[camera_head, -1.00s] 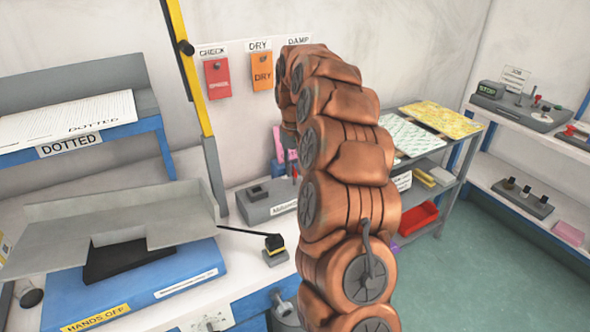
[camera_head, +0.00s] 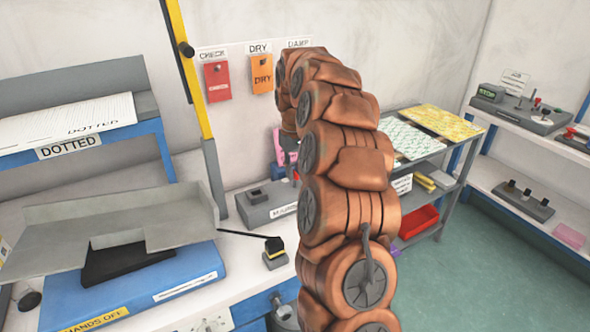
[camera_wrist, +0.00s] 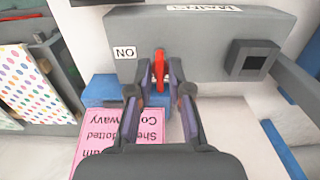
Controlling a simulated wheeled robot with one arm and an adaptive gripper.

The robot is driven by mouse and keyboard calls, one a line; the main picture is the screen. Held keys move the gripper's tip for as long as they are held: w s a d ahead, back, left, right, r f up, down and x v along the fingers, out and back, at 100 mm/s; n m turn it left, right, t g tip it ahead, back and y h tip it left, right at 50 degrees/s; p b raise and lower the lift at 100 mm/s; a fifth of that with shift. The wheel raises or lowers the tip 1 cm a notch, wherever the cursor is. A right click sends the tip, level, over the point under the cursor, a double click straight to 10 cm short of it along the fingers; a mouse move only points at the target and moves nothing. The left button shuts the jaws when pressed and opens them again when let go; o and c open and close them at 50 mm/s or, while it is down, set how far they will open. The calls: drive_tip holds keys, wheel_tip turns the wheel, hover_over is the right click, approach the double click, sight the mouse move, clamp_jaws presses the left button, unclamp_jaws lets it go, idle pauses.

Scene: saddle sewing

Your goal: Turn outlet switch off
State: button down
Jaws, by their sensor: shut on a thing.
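The outlet is a grey box (camera_wrist: 210,45) with a white label on top and an "ON" label (camera_wrist: 125,52) on its face, both upside down in the wrist view. Its red switch lever (camera_wrist: 160,64) stands between the fingertips of my gripper (camera_wrist: 159,86). My gripper is shut on the lever, close to the box face. In the head view the grey box (camera_head: 268,204) sits on the white bench behind my copper arm.
A pink card (camera_wrist: 95,145) with print lies below the fingers in the wrist view. A square dark socket (camera_wrist: 252,60) projects from the box.

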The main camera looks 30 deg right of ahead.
drive_tip(key=c, duration=1.1)
unclamp_jaws()
drive_tip(key=shift+r, duration=0.15)
wheel_tip(320, 180, up, 12)
drive_tip(key=shift+f, duration=0.15)
